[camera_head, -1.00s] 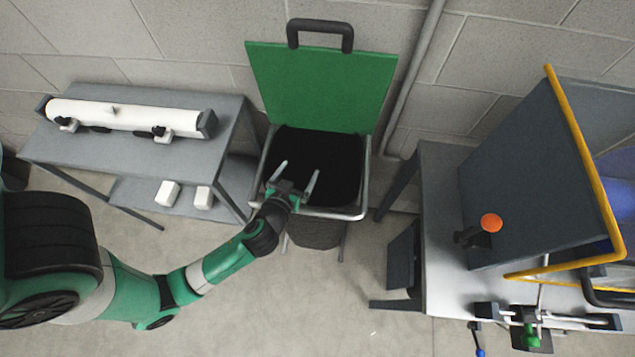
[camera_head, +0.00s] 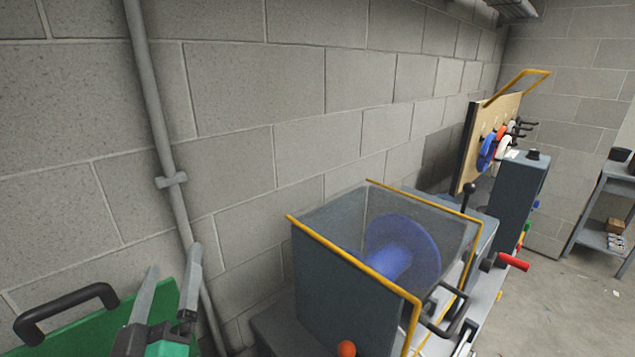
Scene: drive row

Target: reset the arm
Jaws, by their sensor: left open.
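My left gripper (camera_head: 172,285) shows at the lower left, its two grey fingers apart and pointing up, with nothing between them. Behind it is the green lid (camera_head: 75,330) of the bin, with a black handle (camera_head: 65,312). The gripper overlaps the lid's right part in the picture; I cannot tell whether they touch. The rest of my left arm is below the picture. My right gripper is not in view.
A grey machine with a clear guard edged in yellow (camera_head: 365,262) and a blue disc (camera_head: 400,250) stands right of the gripper. An orange knob (camera_head: 346,348) is at its front. A pipe (camera_head: 170,180) runs down the wall. Shelving (camera_head: 605,215) stands far right.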

